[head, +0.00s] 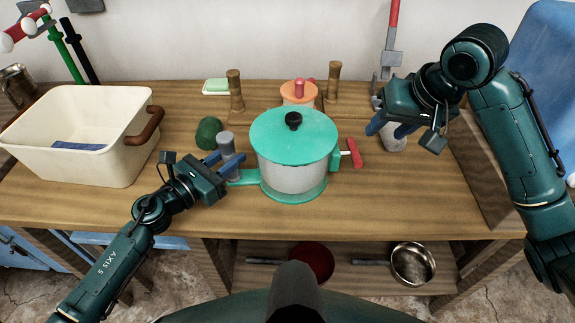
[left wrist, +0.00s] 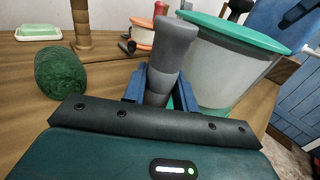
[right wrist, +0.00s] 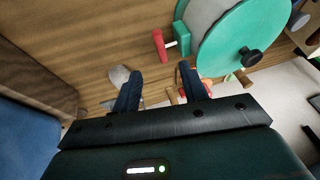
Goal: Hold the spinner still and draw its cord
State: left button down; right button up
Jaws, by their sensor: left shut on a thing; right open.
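The spinner (head: 293,165) stands on the wooden table, with a teal lid (head: 275,130), a black knob, a translucent bowl and a teal base. A grey upright handle (head: 226,142) rises from the base's left arm. My left gripper (head: 224,162) is shut around this handle, and the left wrist view shows the handle (left wrist: 165,55) between its fingers. The red cord pull (head: 354,153) sits at the spinner's right side on a short white stem. My right gripper (head: 390,130) is open and empty, right of and above the pull. The pull (right wrist: 158,45) lies beyond its fingers in the right wrist view.
A cream basin (head: 70,170) stands at the left. A green lump (head: 208,132) lies near my left gripper. An orange pot (head: 298,92) and wooden posts are behind the spinner. A pale grey object (head: 393,142) is under my right gripper. Pans lie on the lower shelf.

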aim_at(359, 156)
jog(key=x, duration=1.1)
jog(key=shift+w+a+f, duration=0.1)
jog(key=shift+w+f, duration=0.1)
jog(key=shift+f, duration=0.15)
grip_shut()
